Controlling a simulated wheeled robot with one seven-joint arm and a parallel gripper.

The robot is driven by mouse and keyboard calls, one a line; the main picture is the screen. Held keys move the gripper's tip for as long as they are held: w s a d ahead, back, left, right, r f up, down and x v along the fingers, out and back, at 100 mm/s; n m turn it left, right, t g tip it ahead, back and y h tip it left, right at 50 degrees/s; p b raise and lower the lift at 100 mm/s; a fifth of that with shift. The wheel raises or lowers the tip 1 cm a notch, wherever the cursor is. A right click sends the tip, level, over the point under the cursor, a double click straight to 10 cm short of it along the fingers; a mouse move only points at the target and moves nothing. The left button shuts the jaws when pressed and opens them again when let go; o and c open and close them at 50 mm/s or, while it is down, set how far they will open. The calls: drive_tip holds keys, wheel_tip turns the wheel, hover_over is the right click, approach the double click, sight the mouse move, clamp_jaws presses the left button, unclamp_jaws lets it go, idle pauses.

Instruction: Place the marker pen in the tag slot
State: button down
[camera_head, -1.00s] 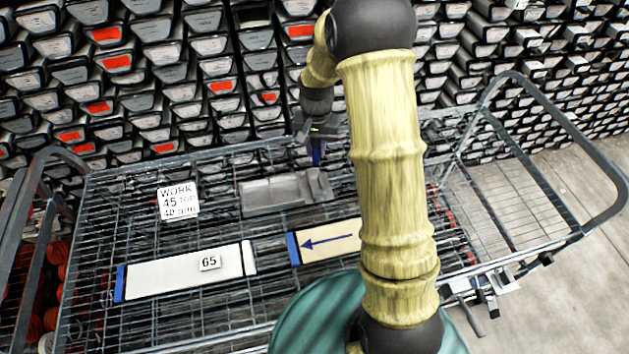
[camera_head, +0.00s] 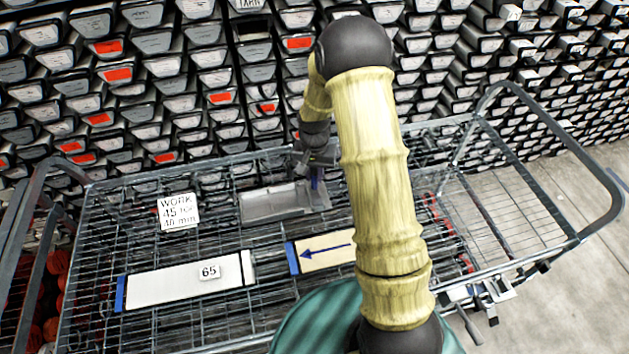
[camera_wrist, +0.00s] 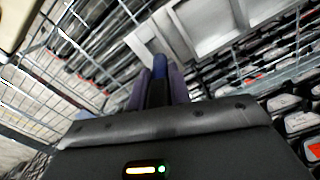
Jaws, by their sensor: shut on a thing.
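The marker pen (camera_head: 315,183) is a thin, upright blue stick under my gripper (camera_head: 314,168). In the wrist view, the blue pen (camera_wrist: 160,66) shows between the two fingers of my gripper (camera_wrist: 158,84), which are shut on it. A grey tray (camera_head: 268,205) lies on the cart, with a raised block (camera_head: 319,199) at its right end. The pen's lower end is at this block; I cannot tell whether it touches or has entered it. The tag slot cannot be made out clearly; the block may hold it. The tray (camera_wrist: 200,25) also shows beyond the pen in the wrist view.
The wire cart (camera_head: 215,243) holds a white core liner (camera_head: 175,285) tagged 65 and another liner (camera_head: 325,254) with a blue arrow. A WORK sign (camera_head: 178,212) stands left of the tray. Racks of liner ends (camera_head: 200,80) rise behind.

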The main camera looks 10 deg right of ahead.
sight(315, 188)
drive_tip(key=shift+w+f+p, duration=0.1)
drive_tip(key=shift+f+p, duration=0.25)
drive_tip(key=shift+f, duration=1.55)
drive_tip(key=shift+a, duration=0.1)
drive_tip(key=c, duration=1.3)
unclamp_jaws()
drive_tip(key=shift+d+r, duration=0.2)
drive_tip(key=shift+r, duration=0.2)
wheel_tip(315, 188, up, 11)
drive_tip(key=shift+a+r+b, duration=0.15)
drive_tip(key=shift+b, duration=1.05)
